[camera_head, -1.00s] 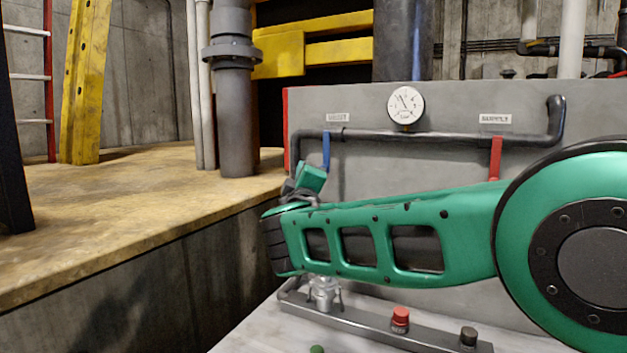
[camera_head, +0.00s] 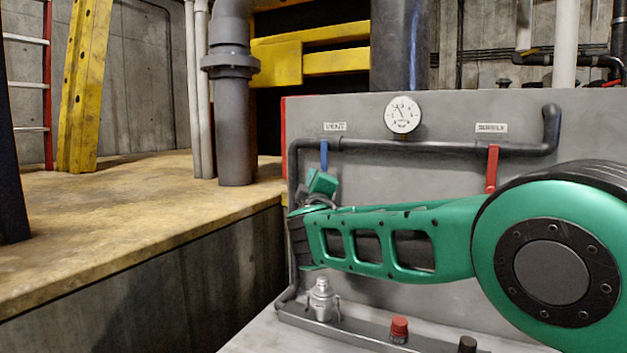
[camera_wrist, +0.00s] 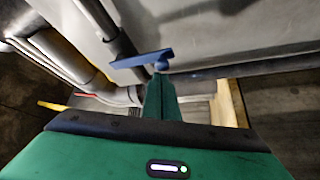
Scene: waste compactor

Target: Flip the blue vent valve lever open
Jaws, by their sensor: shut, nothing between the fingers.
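The blue vent lever (camera_head: 324,154) hangs downward from the dark pipe under the VENT label (camera_head: 335,127). My gripper (camera_head: 322,180) is at its lower end in the head view, partly hidden by my own green arm. In the wrist view the gripper (camera_wrist: 160,78) is shut, with nothing held. The blue lever (camera_wrist: 140,60) lies across just beyond the fingertips there. I cannot tell whether the fingers touch it.
A red lever (camera_head: 492,168) hangs under the right-hand label. A round gauge (camera_head: 403,114) sits on the grey panel (camera_head: 450,115). Below are a silver fitting (camera_head: 321,298) and a red button (camera_head: 399,328). A concrete ledge (camera_head: 130,215) is at left.

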